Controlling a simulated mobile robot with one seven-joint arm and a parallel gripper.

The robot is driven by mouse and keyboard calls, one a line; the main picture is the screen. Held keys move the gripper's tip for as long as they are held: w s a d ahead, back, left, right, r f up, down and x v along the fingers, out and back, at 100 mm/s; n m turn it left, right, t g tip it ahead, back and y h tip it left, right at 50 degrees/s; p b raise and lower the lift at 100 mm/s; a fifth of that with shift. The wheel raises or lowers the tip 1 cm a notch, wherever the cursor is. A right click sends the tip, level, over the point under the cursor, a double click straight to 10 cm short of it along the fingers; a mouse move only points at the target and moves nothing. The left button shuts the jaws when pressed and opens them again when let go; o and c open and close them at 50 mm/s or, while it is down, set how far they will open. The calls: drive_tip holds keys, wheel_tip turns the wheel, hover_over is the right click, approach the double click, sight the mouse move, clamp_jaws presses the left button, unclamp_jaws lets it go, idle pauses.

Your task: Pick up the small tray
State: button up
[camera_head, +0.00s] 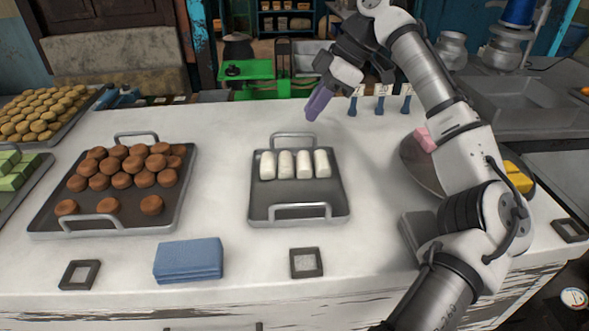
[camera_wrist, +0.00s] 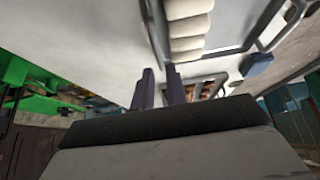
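The small tray (camera_head: 290,193) is a grey metal tray with a raised handle at the near and far ends. It lies flat in the middle of the white counter, with a row of several white cylinders (camera_head: 294,164) in its far half. My gripper (camera_head: 316,108) has purple fingers and is above the counter, beyond the tray's far handle and slightly right of it, not touching it. In the wrist view my gripper (camera_wrist: 160,75) shows two fingers with a narrow empty gap. The tray (camera_wrist: 232,25) and its cylinders also show at the top there.
A larger tray (camera_head: 51,211) of brown round sweets stands to the left. A blue cloth stack (camera_head: 188,259) and dark square frames lie along the front edge. A green scale (camera_head: 250,70) stands behind, near blue-handled items (camera_head: 379,104). A metal bowl (camera_head: 415,168) is on the right.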

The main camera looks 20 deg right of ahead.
sight(291, 135)
drive_tip(key=x, duration=0.8)
drive_tip(key=shift+w+a+f, duration=0.1)
drive_tip(key=shift+w+a, duration=0.15)
drive_tip(key=shift+c, duration=0.2)
clamp_jaws()
